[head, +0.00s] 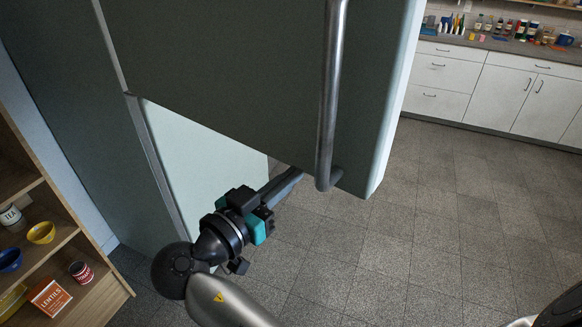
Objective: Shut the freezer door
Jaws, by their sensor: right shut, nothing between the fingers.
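The freezer door (230,70) is a large dark grey-green panel filling the upper middle of the head view. A grey metal bar handle (330,90) runs down its face near the right edge. The door's pale side edge shows at right, and the door appears to stand out from the cabinet (60,90); how far is hard to tell. My right gripper (294,174) is shut and empty, its tip by the door's lower edge, just left of the handle's bottom end. I cannot tell whether it touches the door. My left gripper is not in view.
A wooden shelf (60,236) with bowls, cans and a lentils box (50,298) stands at lower left. White drawers and cupboards (490,85) with a cluttered counter line the back right. The tiled floor (440,230) between is clear. A pale panel (200,165) shows below the door.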

